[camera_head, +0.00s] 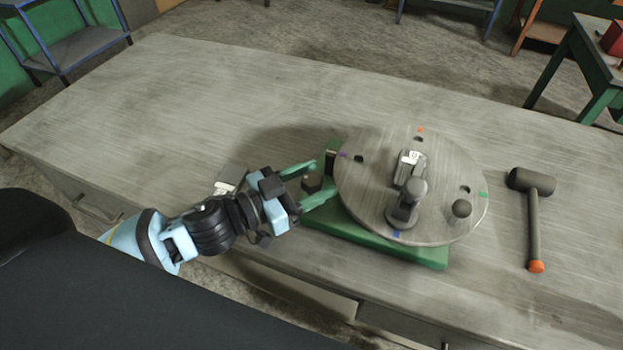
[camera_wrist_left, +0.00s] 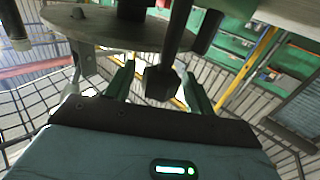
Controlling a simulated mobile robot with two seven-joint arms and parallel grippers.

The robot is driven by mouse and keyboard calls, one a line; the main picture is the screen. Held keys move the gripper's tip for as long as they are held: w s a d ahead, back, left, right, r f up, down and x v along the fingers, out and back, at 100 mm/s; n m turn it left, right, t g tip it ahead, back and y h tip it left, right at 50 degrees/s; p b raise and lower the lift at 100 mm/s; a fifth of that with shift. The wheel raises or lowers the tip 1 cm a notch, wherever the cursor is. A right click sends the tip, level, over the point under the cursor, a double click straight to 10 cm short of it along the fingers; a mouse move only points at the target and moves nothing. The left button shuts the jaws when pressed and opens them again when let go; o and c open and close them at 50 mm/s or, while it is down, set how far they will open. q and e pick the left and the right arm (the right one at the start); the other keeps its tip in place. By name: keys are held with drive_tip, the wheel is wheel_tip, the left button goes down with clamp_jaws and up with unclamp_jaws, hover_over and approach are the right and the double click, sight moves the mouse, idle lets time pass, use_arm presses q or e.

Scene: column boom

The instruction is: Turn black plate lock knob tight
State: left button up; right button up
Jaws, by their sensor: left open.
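The black plate lock knob (camera_head: 312,184) is a small dark knob at the left side of the green base (camera_head: 375,243), beside the round grey plate (camera_head: 370,205). My left gripper (camera_head: 323,177) is open, with one green finger on each side of the knob. In the left wrist view the dark knob (camera_wrist_left: 160,83) sits between the two spread fingers of the gripper (camera_wrist_left: 159,72), with gaps visible on both sides. The plate's underside rim (camera_wrist_left: 105,30) shows above it. My right gripper is not in view.
A black mallet (camera_head: 533,215) with an orange end lies to the right. A small grey and white object (camera_head: 229,181) lies behind my left wrist. The table's left part is clear.

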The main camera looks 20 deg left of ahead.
use_arm(q)
drive_tip(key=c, duration=0.9)
drive_tip(key=shift+r+m+g+h+p, duration=0.1)
drive_tip(key=shift+m+g+h+p, duration=0.25)
drive_tip(key=shift+m+g+h, duration=0.2)
drive_tip(key=shift+c, duration=0.2)
drive_tip(key=shift+m+g+h, duration=0.25)
drive_tip(key=shift+g+h, duration=0.1)
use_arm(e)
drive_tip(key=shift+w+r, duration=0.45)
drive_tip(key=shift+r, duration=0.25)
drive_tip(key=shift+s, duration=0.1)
use_arm(q)
drive_tip(key=o, duration=0.9)
drive_tip(key=shift+o, duration=0.2)
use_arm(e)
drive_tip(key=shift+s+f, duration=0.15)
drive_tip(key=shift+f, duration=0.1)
